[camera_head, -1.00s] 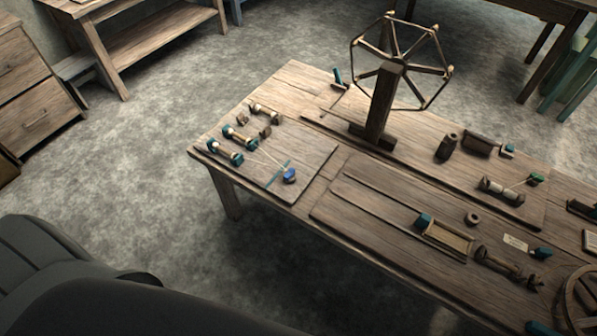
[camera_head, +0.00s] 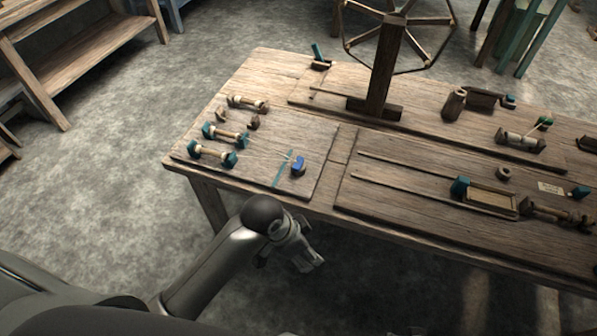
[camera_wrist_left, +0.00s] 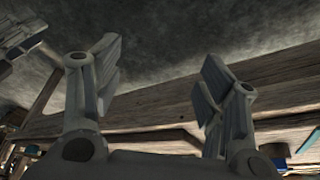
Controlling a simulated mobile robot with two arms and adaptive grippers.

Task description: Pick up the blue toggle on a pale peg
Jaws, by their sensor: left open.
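The blue toggle (camera_head: 298,161) stands on its peg near the front right of a low board (camera_head: 258,176) on the table's left end. The peg below it looks brown and small. My left gripper (camera_head: 312,262) is open and empty. It hangs in front of the table's near edge, below the level of the top and apart from the toggle. In the left wrist view the two fingers (camera_wrist_left: 160,80) stand wide apart with nothing between them. A small blue thing at the lower right of that view is too unclear to name.
Several teal-ended bobbins (camera_head: 212,154) lie left of the toggle, with a teal strip (camera_head: 282,170) close beside it. A wooden wheel stand (camera_head: 386,70) rises at the back. The table's front edge (camera_head: 400,232) lies between my left gripper and the board. Bare floor surrounds the table's left end.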

